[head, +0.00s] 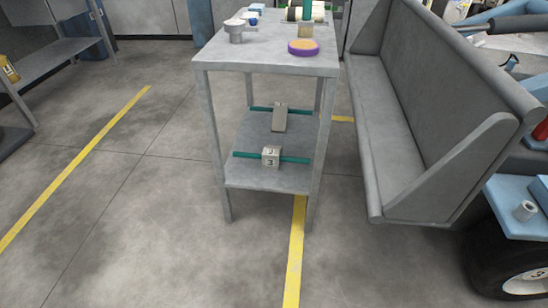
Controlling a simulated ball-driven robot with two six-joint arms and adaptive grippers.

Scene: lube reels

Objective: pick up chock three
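A small grey block (271,157) with dark markings, one like a 3, sits on the lower shelf of a grey metal table, near its front. It looks like chock three, but the marks are small. A teal bar (295,160) sticks out from both sides of it. Behind it on the same shelf is a plain grey, tilted block (280,118), also with a teal bar (262,109); no number is readable on it. Neither of my grippers is in the view.
A grey bench (400,140) stands close on the right, with a black wheel (490,250) beyond. Floor in front and left is clear.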

